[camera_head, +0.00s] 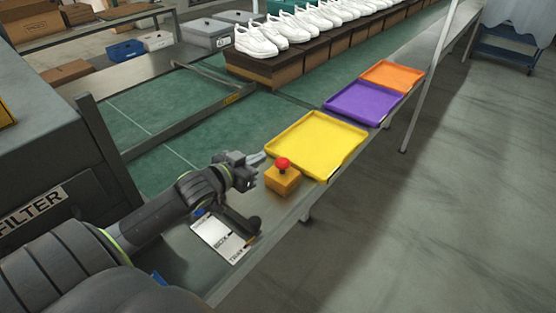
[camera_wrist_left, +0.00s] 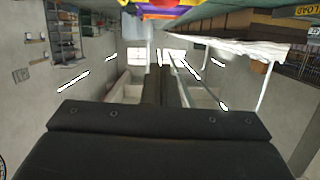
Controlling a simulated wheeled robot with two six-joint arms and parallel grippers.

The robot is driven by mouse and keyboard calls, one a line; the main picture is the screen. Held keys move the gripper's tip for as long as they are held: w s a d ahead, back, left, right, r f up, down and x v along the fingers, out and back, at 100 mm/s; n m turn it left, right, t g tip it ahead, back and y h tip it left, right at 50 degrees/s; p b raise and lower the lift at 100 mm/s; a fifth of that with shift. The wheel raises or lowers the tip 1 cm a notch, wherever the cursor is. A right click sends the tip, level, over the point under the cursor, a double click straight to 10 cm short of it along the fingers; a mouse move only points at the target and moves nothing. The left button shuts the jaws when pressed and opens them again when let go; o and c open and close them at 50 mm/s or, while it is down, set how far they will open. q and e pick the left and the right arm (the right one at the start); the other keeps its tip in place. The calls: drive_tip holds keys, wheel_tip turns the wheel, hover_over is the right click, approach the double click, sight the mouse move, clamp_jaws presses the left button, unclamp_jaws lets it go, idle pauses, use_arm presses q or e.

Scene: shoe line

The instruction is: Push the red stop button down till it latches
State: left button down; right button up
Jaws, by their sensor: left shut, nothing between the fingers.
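The red stop button (camera_head: 283,163) is a mushroom head standing up from a small yellow-orange box (camera_head: 282,181) on the edge of the line, in the head view. A short dark neck shows under the head, so it stands raised. My left gripper (camera_head: 261,158) is shut and empty. Its fingertips point right, just left of the button at about the height of its head in the picture; I see a small gap between them. My right gripper is not in view.
A yellow tray (camera_head: 318,143) lies right behind the button box, then a purple tray (camera_head: 357,103) and an orange tray (camera_head: 393,76). A white labelled card (camera_head: 220,238) lies under my left arm. White shoes (camera_head: 257,42) stand on brown boxes behind the green belt.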

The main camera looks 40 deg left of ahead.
use_arm(q)
hover_over(282, 166)
wheel_tip(282, 166, down, 2)
drive_tip(key=f, duration=0.3)
drive_tip(key=shift+s+a+f+b, duration=0.3)
drive_tip(key=shift+s+a+b, duration=0.1)
drive_tip(key=shift+f, duration=0.35)
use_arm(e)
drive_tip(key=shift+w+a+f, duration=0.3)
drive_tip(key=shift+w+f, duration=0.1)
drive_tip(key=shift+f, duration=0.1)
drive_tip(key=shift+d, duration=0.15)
